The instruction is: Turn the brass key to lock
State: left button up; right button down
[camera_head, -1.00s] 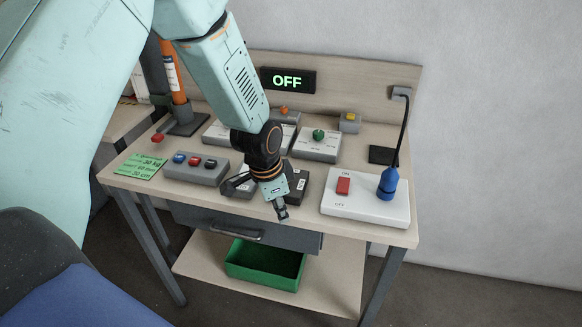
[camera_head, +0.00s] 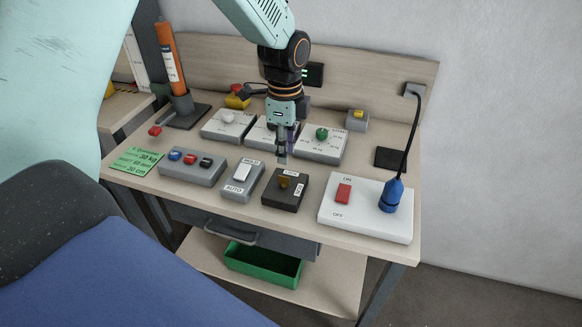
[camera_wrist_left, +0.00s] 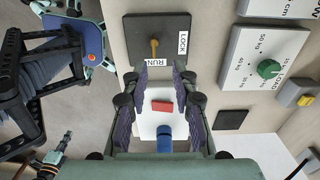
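The brass key (camera_head: 284,182) stands in a dark switch box (camera_head: 277,202) at the bench's front. In the left wrist view the key (camera_wrist_left: 155,47) is upright in the picture, its lower end towards the RUN label (camera_wrist_left: 162,60); the LOCK label (camera_wrist_left: 182,42) is to its right. My left gripper (camera_head: 282,155) hangs just behind the box and above it, apart from the key. In the wrist view its fingers (camera_wrist_left: 160,72) are spread with nothing held between them.
Beside the box are an AUTO switch box (camera_head: 242,182) and a white ON/OFF board (camera_head: 366,224) with a blue plug (camera_head: 391,196). Dial boxes stand behind, including one with a green knob (camera_head: 321,134). The arm partly covers the display (camera_head: 315,74).

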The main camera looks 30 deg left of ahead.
aim_at(284, 177)
pick_arm(q)
jog(key=s+f, duration=0.1)
jog(key=f, duration=0.1)
jog(key=shift+s+f, duration=0.35)
jog(key=shift+s, duration=0.05)
jog(key=f, duration=0.4)
jog(key=shift+w+a, duration=0.2)
jog(key=shift+w, duration=0.2)
jog(key=shift+w+d+f, duration=0.2)
jog(key=shift+f, duration=0.25)
jog(key=shift+s+r, duration=0.25)
jog(key=shift+s, duration=0.3)
jog(key=shift+w+a+f, duration=0.1)
jog(key=shift+w+f, duration=0.15)
jog(key=shift+w, duration=0.2)
jog(key=c, duration=0.4)
grip_shut()
jog(key=shift+s+r, duration=0.15)
